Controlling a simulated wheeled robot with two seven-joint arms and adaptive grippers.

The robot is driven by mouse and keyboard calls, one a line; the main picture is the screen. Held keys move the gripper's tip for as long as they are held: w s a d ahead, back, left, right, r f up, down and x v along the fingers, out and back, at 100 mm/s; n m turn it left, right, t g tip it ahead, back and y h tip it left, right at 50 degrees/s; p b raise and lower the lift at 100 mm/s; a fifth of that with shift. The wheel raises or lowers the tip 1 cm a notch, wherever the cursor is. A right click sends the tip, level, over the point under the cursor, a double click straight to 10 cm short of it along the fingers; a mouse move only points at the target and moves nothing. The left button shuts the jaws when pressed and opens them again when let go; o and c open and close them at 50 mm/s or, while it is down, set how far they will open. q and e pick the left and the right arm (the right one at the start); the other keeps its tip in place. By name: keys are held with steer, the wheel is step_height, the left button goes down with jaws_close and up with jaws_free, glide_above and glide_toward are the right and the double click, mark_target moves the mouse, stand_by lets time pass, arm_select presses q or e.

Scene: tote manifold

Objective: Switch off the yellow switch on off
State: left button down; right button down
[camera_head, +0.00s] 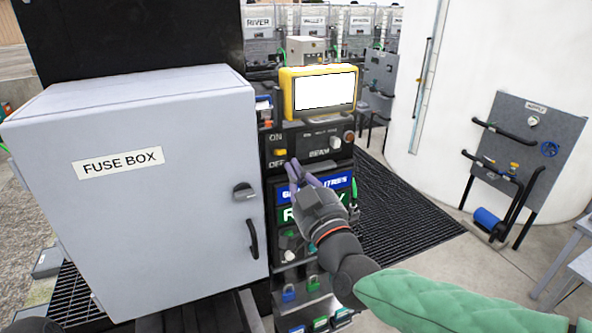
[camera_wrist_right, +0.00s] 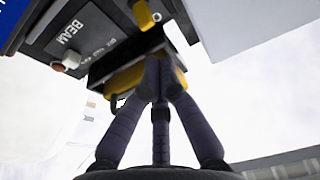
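The yellow switch (camera_head: 279,152) is on the black control panel (camera_head: 312,153), between the printed ON and OFF marks. It also shows at the top of the right wrist view (camera_wrist_right: 143,14). I cannot tell for certain which way it is set. My right gripper (camera_head: 293,166) is in front of the panel, just below and right of the switch, near the OFF mark. Its fingertips (camera_wrist_right: 160,58) come together with nothing seen between them. They look apart from the switch, but the exact gap is unclear.
A grey fuse box (camera_head: 170,220) stands close on the left. A yellow-framed screen (camera_head: 324,94) sits above the panel. A white knob and a red one are on the panel's right, by BEAM. Dark grating lies between.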

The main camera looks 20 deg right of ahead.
mark_target(280, 152)
steer(key=p+x, duration=0.1)
steer(key=x, duration=0.6)
steer(key=shift+w+p, duration=0.3)
steer(key=shift+w, duration=0.05)
